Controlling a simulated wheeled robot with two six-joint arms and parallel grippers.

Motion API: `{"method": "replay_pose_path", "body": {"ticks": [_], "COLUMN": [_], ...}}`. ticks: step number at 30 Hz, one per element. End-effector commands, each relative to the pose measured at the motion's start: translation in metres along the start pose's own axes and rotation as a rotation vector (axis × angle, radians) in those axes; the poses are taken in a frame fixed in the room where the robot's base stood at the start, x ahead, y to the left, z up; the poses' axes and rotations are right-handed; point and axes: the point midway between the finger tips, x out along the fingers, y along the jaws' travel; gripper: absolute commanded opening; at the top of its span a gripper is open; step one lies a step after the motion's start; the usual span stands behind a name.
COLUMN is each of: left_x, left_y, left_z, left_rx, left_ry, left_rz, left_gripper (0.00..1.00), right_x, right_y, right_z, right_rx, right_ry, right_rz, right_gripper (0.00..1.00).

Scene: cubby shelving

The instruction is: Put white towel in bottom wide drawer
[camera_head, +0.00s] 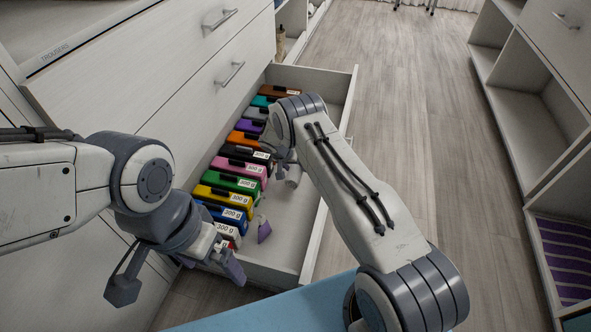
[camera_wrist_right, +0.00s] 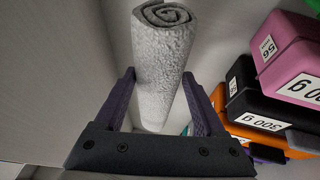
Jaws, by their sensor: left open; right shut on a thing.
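The white towel (camera_wrist_right: 160,50) is a tight roll seen in the right wrist view, with its spiral end towards the top. My right gripper (camera_wrist_right: 160,85) is shut on it, one finger on each side. I cannot tell whether the towel touches the drawer floor. My left gripper (camera_head: 250,250) is open and empty at the near end of the drawer, beside the boxes.
A row of coloured boxes lies along the drawer's left side, among them a pink box (camera_head: 240,169) and a green box (camera_head: 231,184). The drawer's right strip is bare. Shut drawers (camera_head: 215,75) rise at left. Open cubbies (camera_head: 520,100) stand across the wooden floor.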

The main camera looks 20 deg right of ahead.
Motion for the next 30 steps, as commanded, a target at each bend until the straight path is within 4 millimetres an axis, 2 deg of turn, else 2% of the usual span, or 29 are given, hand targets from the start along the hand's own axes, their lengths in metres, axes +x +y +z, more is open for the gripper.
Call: {"method": "replay_pose_path", "body": {"ticks": [18,19,20,21,30], "left_x": [0.011,0.011,0.011,0.011,0.006], "left_y": [-0.001,-0.001,-0.001,-0.001,-0.001], "left_z": [0.001,0.001,0.001,0.001,0.0], "left_rx": [0.0,0.0,0.0,0.0,0.0], "left_ry": [0.0,0.0,0.0,0.0,0.0], "left_rz": [0.0,0.0,0.0,0.0,0.0], "left_gripper": [1.0,1.0,1.0,1.0,1.0], "right_x": [0.01,0.01,0.01,0.01,0.006], "right_y": [-0.002,-0.002,-0.002,-0.002,-0.001], "right_z": [0.004,0.004,0.004,0.004,0.002], "right_rx": [0.0,0.0,0.0,0.0,0.0], "right_ry": [0.0,0.0,0.0,0.0,0.0], "right_rz": [0.0,0.0,0.0,0.0,0.0], "right_gripper": [0.13,0.84,0.95,1.0,1.0]}}
